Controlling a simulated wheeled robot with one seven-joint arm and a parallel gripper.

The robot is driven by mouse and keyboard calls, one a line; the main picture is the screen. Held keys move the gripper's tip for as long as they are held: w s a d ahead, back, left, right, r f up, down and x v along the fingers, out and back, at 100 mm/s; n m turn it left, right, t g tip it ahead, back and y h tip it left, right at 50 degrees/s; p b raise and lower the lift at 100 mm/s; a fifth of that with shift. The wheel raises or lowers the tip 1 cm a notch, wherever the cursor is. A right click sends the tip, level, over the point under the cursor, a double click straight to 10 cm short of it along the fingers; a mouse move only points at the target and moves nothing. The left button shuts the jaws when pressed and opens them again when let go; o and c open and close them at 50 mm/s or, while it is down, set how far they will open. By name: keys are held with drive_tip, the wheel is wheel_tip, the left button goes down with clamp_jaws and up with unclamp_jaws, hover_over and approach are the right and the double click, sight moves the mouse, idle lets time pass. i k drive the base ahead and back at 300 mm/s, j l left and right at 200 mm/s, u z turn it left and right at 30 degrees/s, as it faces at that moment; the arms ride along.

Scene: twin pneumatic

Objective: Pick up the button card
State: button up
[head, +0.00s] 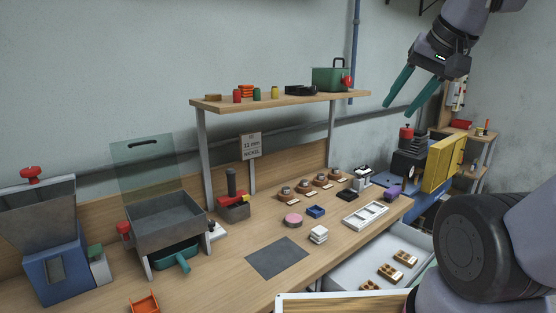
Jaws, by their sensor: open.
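My gripper (399,108) is high at the upper right, its two teal fingers apart and pointing down, with nothing between them. It hangs in front of the wall, right of the shelf and well above the bench. I cannot tell for sure which thing is the button card. A white slotted rectangular piece (365,216) lies flat near the bench's front right edge. A small white stack (318,234) sits to its left. A sign card (251,146) with "11 mm" and "nickel" on it stands upright on a post at the back of the bench.
The wooden bench (222,274) carries a dark mat (277,258), a pink round piece (293,220), a blue tray (316,211) and several brown round pieces on a strip. A raised shelf (285,100) spans the back. A yellow panel (444,161) stands at right. A white tray (350,283) holds brass blocks.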

sight(409, 261)
drive_tip(key=z, duration=0.9)
drive_tip(key=k+j+u, duration=0.15)
drive_tip(key=k, duration=0.3)
